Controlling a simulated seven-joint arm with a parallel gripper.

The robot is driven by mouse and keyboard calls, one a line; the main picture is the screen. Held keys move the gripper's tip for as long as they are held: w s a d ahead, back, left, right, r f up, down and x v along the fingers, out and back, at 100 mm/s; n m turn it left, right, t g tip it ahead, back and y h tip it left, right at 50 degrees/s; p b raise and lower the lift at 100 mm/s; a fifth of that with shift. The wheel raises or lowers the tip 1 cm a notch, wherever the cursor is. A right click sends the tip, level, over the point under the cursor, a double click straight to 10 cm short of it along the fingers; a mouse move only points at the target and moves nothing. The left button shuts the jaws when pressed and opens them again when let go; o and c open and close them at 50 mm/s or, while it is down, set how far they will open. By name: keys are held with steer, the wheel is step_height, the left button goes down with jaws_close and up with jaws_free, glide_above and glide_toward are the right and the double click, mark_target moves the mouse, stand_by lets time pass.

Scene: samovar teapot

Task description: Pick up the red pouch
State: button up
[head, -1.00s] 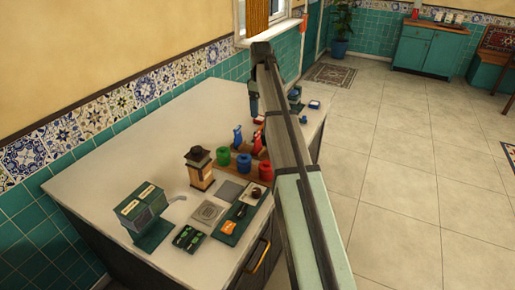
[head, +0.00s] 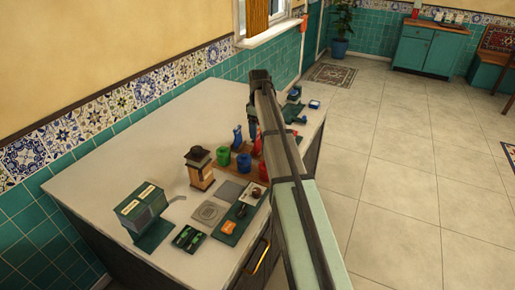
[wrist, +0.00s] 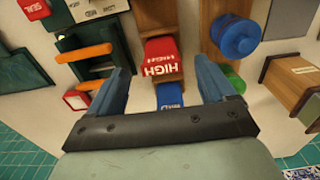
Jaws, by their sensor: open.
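The red pouch (wrist: 162,56), with the word HIGH on it, stands in the wrist view ahead of and between my fingers. It also shows partly in the head view (head: 257,146), beside my gripper and arm. A blue pouch (wrist: 170,96) shows between the fingers too, nearer the palm in the picture; in the head view it (head: 237,136) stands left of my gripper. My gripper (wrist: 161,68) is open, with a wide gap between its blue fingers. In the head view it (head: 254,128) hangs over the counter by the pouches. I cannot tell whether a finger touches the red pouch.
A blue canister (head: 243,162) and a green canister (head: 223,156) stand on a wooden rack near the pouches. A green box (head: 142,205) stands front left. The back left of the counter (head: 150,145) is clear.

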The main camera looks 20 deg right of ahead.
mark_target(258, 143)
steer(key=shift+w+a+f, duration=0.1)
steer(key=shift+a+f, duration=0.05)
steer(key=shift+f, duration=1.8)
steer(key=shift+c, duration=0.4)
steer(key=c, duration=1.4)
